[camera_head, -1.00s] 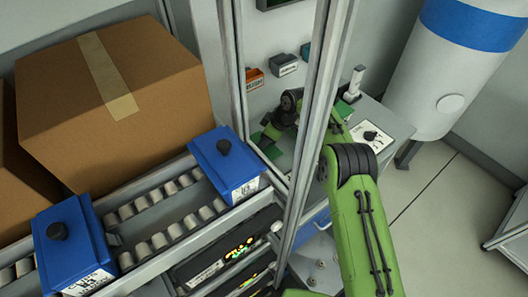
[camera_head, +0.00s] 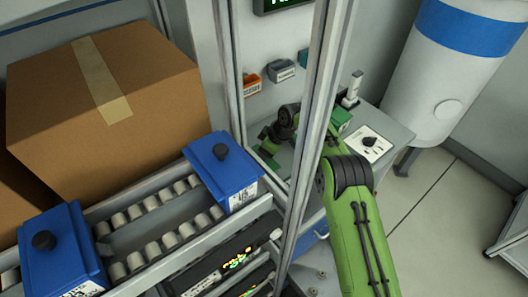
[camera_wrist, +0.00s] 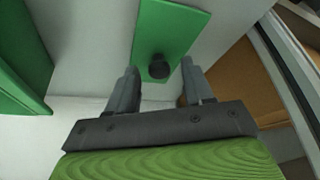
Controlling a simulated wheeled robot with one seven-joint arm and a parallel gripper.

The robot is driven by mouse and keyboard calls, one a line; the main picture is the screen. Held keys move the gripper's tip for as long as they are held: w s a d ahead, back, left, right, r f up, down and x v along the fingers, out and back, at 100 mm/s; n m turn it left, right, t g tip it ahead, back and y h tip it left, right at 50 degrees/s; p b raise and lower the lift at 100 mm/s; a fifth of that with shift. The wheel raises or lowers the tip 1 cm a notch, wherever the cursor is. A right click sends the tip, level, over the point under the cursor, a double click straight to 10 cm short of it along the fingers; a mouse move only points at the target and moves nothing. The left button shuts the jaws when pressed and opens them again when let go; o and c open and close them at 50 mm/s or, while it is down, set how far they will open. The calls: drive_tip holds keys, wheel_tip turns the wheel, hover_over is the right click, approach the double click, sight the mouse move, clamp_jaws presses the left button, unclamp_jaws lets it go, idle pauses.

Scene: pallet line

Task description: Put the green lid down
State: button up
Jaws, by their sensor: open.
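The green lid (camera_wrist: 178,28) is a flat rectangular plate with a black knob (camera_wrist: 159,66). In the wrist view it lies over a pale grey surface at top centre. My gripper (camera_wrist: 159,72) is open, with one finger on each side of the knob and visible gaps between. Whether the lid rests fully on the surface is hard to tell. In the head view my gripper (camera_head: 264,133) is small, over the grey worktop behind the metal post, with a piece of green (camera_head: 268,149) just below it.
A green box (camera_wrist: 20,60) stands at left in the wrist view. A metal post (camera_head: 310,130) crosses before the worktop (camera_head: 385,128). Blue lidded boxes (camera_head: 222,170) and a cardboard box (camera_head: 105,110) stand left. Small bins (camera_head: 282,70) hang on the wall.

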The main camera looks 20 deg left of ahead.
drive_tip(key=v, duration=1.2)
drive_tip(key=shift+f, duration=0.1)
drive_tip(key=s+d+r+m+t+h, duration=0.15)
drive_tip(key=s+d+r+m, duration=0.25)
drive_tip(key=d+r, duration=0.45)
drive_tip(key=s+d+r+m+t, duration=0.2)
drive_tip(key=s+d+r+m, duration=0.2)
drive_tip(key=d+r, duration=0.5)
drive_tip(key=s+d+f+m+t+h, duration=0.1)
drive_tip(key=s+d+f+m, duration=0.1)
drive_tip(key=s+d+m, duration=0.3)
drive_tip(key=s+d+f+m+t+h, duration=0.1)
drive_tip(key=s+d+m, duration=0.4)
drive_tip(key=s+d, duration=0.7)
drive_tip(key=s+f+h, duration=0.1)
drive_tip(key=s, duration=0.3)
drive_tip(key=shift+s+d, duration=0.35)
drive_tip(key=shift+d, duration=0.05)
drive_tip(key=shift+s+f, duration=0.1)
drive_tip(key=shift+s, duration=0.05)
